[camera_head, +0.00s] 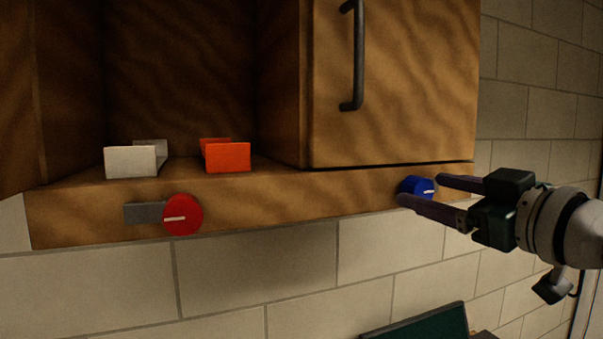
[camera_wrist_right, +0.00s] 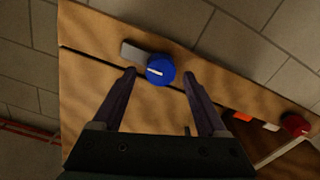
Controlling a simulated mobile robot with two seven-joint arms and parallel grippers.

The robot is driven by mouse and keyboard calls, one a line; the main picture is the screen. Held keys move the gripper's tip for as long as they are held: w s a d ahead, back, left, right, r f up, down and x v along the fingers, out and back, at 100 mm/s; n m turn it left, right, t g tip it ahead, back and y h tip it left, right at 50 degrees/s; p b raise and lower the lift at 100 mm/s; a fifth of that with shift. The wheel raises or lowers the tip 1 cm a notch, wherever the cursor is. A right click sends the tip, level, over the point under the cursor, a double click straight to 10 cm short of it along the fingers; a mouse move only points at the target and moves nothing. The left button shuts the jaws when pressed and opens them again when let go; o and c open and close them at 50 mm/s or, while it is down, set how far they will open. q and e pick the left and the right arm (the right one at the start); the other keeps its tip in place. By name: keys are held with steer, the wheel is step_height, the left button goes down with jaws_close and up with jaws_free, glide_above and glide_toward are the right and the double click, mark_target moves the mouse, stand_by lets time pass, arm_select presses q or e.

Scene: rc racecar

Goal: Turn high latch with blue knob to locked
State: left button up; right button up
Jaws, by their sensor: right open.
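The blue knob (camera_head: 417,187) is on the lower rail of the wooden cabinet, below the closed right door. It has a white line on its face. In the right wrist view the blue knob (camera_wrist_right: 160,70) has a grey latch bar (camera_wrist_right: 137,52) reaching out to its upper left. My right gripper (camera_head: 420,189) is open and comes in from the right. Its fingers lie on either side of the blue knob in the head view; in the wrist view the knob shows between and just beyond the tips. I cannot tell whether they touch. My left gripper is not in view.
A red knob (camera_head: 182,214) with a grey latch bar (camera_head: 144,213) is farther left on the rail. A white block (camera_head: 131,161) and an orange block (camera_head: 228,157) stand in the open left bay. The right door (camera_head: 410,80) has a black handle (camera_head: 357,60).

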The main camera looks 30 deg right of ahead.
steer(key=shift+w, duration=0.5)
jaws_close()
stand_by(0.3)
